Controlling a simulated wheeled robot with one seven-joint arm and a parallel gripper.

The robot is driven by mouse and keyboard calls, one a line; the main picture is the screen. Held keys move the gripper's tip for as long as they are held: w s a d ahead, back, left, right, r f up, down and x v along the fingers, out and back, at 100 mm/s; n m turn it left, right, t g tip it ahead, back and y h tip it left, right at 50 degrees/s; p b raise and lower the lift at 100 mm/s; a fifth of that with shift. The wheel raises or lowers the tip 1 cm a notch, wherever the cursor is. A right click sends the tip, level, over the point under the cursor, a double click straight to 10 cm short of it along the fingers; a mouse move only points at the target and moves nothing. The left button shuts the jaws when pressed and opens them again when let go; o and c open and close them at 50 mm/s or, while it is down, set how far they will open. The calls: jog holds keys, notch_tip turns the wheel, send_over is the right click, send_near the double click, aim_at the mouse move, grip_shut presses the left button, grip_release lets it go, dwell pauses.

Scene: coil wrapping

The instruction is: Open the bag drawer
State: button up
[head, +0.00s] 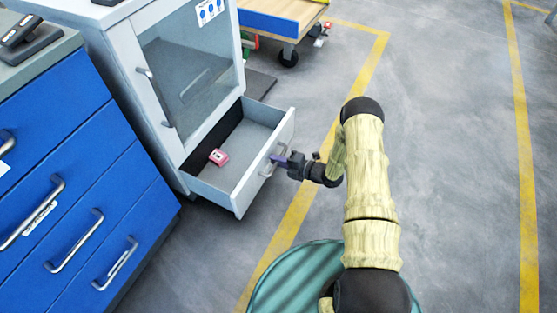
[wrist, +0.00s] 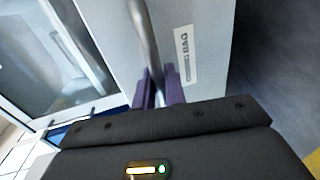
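The grey bag drawer (head: 246,196) stands pulled out from the bottom of the grey cabinet in the head view, with its inside showing. A small pink object (head: 218,157) lies in it. My gripper (head: 278,160) is at the drawer's front. In the wrist view, the purple fingers of my gripper (wrist: 160,86) sit on either side of the metal handle bar (wrist: 146,35) and appear closed on it. A label (wrist: 186,55) is on the drawer front beside the handle.
The cabinet's glass door (head: 190,75) above the drawer is shut. A blue drawer unit (head: 70,190) stands at the left. A wooden-topped cart (head: 285,15) is at the back. The floor at the right, with yellow lines, is clear.

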jog(key=o, duration=0.4)
jog(key=shift+c, duration=0.2)
jog(key=shift+d, duration=0.1)
jog(key=p+v, duration=0.6)
jog(key=v, duration=1.1)
jog(key=shift+s+d+r+p, duration=0.1)
jog(key=shift+s+p, duration=0.05)
jog(key=shift+p, duration=0.2)
